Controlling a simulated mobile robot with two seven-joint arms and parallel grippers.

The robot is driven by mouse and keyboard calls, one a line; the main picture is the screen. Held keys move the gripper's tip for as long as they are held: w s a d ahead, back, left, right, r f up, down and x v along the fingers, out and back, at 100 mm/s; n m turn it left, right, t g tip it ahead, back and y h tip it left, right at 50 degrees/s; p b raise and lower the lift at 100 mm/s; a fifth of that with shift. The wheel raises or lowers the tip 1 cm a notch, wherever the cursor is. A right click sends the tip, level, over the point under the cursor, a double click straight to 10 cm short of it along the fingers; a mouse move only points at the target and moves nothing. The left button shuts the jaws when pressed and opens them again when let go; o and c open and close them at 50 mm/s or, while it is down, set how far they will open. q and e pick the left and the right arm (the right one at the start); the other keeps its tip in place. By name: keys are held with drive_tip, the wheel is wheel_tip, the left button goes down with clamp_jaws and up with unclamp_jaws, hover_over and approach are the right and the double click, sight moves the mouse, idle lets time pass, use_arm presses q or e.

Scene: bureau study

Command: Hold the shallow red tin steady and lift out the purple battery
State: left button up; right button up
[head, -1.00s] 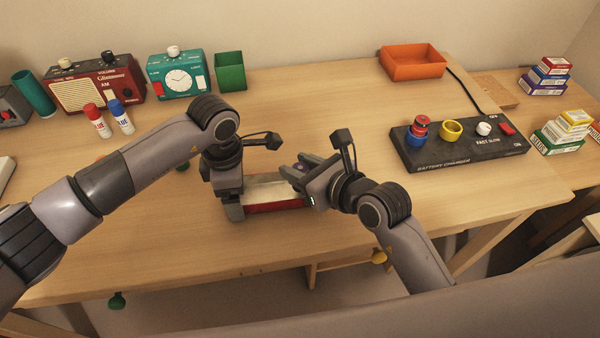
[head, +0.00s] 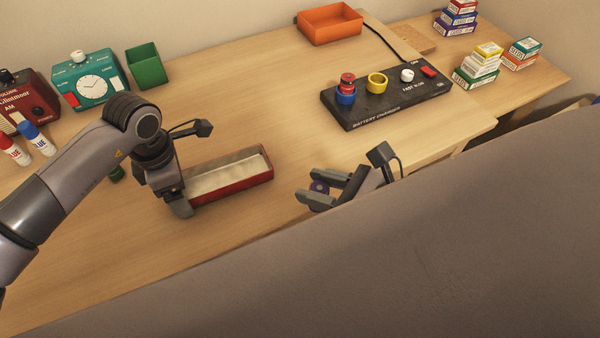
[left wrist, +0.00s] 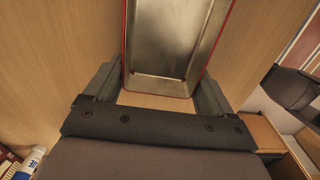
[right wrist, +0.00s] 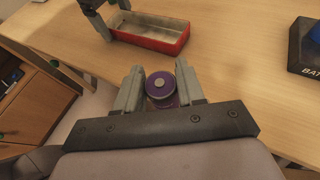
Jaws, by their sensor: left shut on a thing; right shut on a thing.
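The shallow red tin (head: 240,182) sits on the desk and looks empty inside; its bare metal floor shows in the left wrist view (left wrist: 172,40). My left gripper (head: 181,200) is shut on the tin's left end, one finger on each side in the left wrist view (left wrist: 158,90). My right gripper (head: 330,192) is shut on the purple battery (right wrist: 160,88), which it holds near the desk's front edge, apart from the tin and to its right. In the head view only a little of the battery (head: 320,187) shows between the fingers.
A black battery charger (head: 365,115) with coloured rings stands right of the tin. An orange tray (head: 332,28) and a green box (head: 146,66) stand at the back. Stacked small boxes (head: 478,70) are at the far right. The desk between tin and charger is clear.

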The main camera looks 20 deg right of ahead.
drive_tip(key=shift+s+d, duration=0.2)
drive_tip(key=shift+s, duration=0.15)
use_arm(q)
drive_tip(key=o, duration=0.9)
wheel_tip(320, 180, up, 12)
drive_tip(key=shift+r, duration=0.1)
